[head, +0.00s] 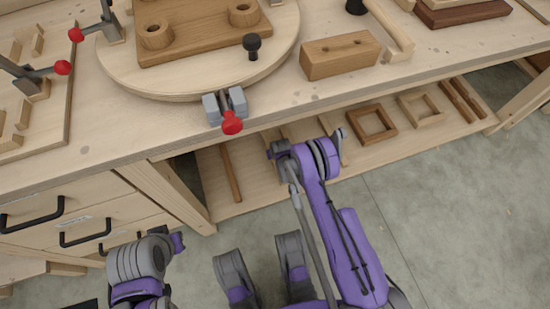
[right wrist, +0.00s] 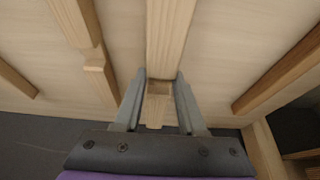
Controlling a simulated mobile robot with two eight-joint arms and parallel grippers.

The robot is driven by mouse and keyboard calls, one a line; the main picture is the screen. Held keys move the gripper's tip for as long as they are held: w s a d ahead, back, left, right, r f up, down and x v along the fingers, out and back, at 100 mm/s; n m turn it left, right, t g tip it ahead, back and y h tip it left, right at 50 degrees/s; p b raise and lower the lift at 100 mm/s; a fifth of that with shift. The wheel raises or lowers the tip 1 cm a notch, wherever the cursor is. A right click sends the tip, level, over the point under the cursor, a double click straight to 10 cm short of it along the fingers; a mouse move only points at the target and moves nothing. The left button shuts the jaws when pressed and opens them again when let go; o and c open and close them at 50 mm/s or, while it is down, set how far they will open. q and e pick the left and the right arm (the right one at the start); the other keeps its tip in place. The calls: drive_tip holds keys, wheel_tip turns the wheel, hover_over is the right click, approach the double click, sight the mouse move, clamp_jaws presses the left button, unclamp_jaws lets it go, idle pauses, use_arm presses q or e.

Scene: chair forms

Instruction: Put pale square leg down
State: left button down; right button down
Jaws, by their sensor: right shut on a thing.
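In the right wrist view, a pale square leg (right wrist: 170,35) runs from the top edge down to my right gripper (right wrist: 159,88). The gripper's two grey fingers are shut on its near end, one on each side. The leg is above or on the pale lower shelf (right wrist: 125,22); I cannot tell whether it touches. In the head view my right arm reaches down to this shelf (head: 215,208) under the bench, and its fingers are hidden there by the wrist. My left arm shows at the lower left, but its fingers are not seen.
Other wooden pieces lie on the shelf: a notched pale bar (right wrist: 90,42), a brown bar (right wrist: 285,72), a dark square frame (head: 372,125) and a paler frame (head: 420,107). Above is the bench top (head: 285,100) with its front edge, and a red-tipped clamp (head: 231,122) overhangs it.

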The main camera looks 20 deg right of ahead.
drive_tip(key=shift+f+b, duration=0.45)
drive_tip(key=shift+f, duration=1.35)
drive_tip(key=shift+f, duration=0.2)
drive_tip(key=shift+c, duration=2.4)
unclamp_jaws()
drive_tip(key=shift+r, duration=0.15)
drive_tip(key=p+v, duration=0.3)
drive_tip(key=v, duration=0.9)
drive_tip(key=shift+r, duration=0.1)
